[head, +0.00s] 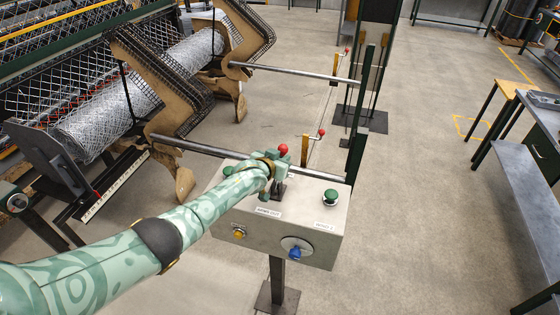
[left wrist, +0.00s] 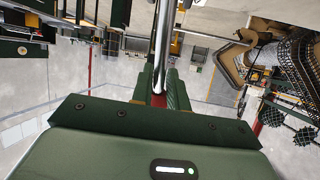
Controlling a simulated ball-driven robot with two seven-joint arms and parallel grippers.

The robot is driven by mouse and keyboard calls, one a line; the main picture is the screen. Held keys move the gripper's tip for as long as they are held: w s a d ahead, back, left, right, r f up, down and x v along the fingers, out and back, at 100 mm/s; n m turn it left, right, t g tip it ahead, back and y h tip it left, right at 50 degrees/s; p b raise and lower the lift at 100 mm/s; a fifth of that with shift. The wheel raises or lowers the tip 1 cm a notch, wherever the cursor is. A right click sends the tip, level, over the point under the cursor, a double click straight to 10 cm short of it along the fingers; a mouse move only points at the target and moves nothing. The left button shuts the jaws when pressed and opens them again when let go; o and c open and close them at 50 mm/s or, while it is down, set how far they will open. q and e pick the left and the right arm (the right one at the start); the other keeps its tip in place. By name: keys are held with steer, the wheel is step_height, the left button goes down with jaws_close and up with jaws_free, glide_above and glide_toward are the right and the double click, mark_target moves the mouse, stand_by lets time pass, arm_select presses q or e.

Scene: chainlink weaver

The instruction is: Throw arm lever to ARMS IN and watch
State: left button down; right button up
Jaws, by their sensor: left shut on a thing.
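The grey control box (head: 318,246) stands on a post in the middle of the head view. My left gripper (head: 281,168) is over its top, shut on the arm lever (head: 283,149). The lever's red ball knob shows just above the fingers, and its shaft is mostly hidden by them. A dark lever base (head: 279,191) shows below. In the left wrist view, my left gripper (left wrist: 158,90) has its green fingers close together, with something red between them. The box has small white labels, too small to read surely. My right gripper is out of view.
Green push buttons (head: 330,197), a yellow knob (head: 239,233) and a blue knob (head: 297,249) are on the box. The weaving machine with a mesh roll (head: 105,115) and brown arms fills the left. Rods with red-knobbed levers (head: 321,133) lie beyond. Floor is clear to the right, before a workbench (head: 515,160).

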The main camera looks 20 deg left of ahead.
arm_select(q)
steer(key=shift+w+d+r, duration=0.1)
steer(key=shift+w+r, duration=0.25)
steer(key=shift+r, duration=0.35)
steer(key=c, duration=1.3)
jaws_free()
steer(key=shift+f, duration=0.1)
steer(key=shift+o, duration=0.2)
steer(key=shift+f, duration=0.3)
steer(key=shift+s+r+p, duration=0.2)
steer(key=shift+s+p, duration=0.15)
steer(key=shift+s, duration=0.05)
steer(key=p+v, duration=0.2)
steer(key=v, duration=0.2)
steer(key=shift+s+r+p, duration=0.2)
steer(key=shift+p, duration=0.2)
steer(key=p, duration=0.2)
glide_toward(281, 156)
steer(key=v, duration=0.5)
steer(key=shift+s, duration=0.1)
